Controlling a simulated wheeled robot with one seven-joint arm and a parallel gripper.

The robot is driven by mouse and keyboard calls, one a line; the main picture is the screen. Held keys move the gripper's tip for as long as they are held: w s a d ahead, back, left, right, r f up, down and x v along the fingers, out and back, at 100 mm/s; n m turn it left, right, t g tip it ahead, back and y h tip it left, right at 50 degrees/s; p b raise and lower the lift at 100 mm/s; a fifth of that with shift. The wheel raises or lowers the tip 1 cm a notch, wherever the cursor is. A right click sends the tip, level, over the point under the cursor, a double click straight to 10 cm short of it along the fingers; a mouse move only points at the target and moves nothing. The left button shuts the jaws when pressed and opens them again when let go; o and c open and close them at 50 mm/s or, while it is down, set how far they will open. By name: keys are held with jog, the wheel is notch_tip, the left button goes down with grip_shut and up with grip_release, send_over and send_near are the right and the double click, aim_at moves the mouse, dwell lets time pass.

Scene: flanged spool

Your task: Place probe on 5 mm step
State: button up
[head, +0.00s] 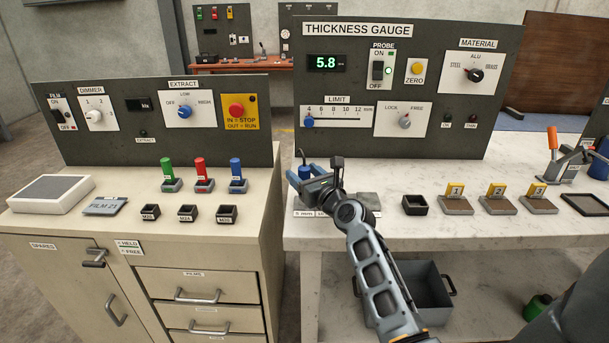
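The dark blue probe (304,172), with a thin dark cable rising from its top, is at the left part of the right-hand bench. My gripper (303,176) has its blue-grey fingers on either side of it and appears shut on it. The step block shows as a grey metal piece (368,198) right of my gripper, with a white label strip (304,213) along its front. My gripper and wrist hide most of the block, so I cannot tell which step the probe is over or whether it touches.
The thickness gauge panel (440,140) stands behind; its display (327,63) reads 5.8. A small black tray (415,204) and numbered yellow-tagged blocks (456,204) lie to the right. A cream cabinet (60,228) with film switches and coloured pegs stands left, across a gap.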

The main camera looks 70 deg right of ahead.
jog(key=shift+r, duration=0.15)
jog(key=v, duration=1.2)
jog(key=s+a+f+n+y, duration=0.2)
jog(key=s+a+f+n, duration=0.1)
jog(key=a+n, duration=0.7)
jog(key=s+a+f+n+y, duration=0.2)
jog(key=s+a+f+n, duration=0.1)
jog(key=a+n, duration=0.65)
jog(key=s+a+r+n+y, duration=0.3)
jog(key=s+a+n, duration=0.3)
jog(key=n, duration=0.6)
jog(key=s+a+r+n+y, duration=0.3)
jog(key=s+a+n, duration=0.3)
jog(key=a+n, duration=0.4)
jog(key=shift+s+a+r+n+y, duration=0.3)
jog(key=shift+n, duration=0.55)
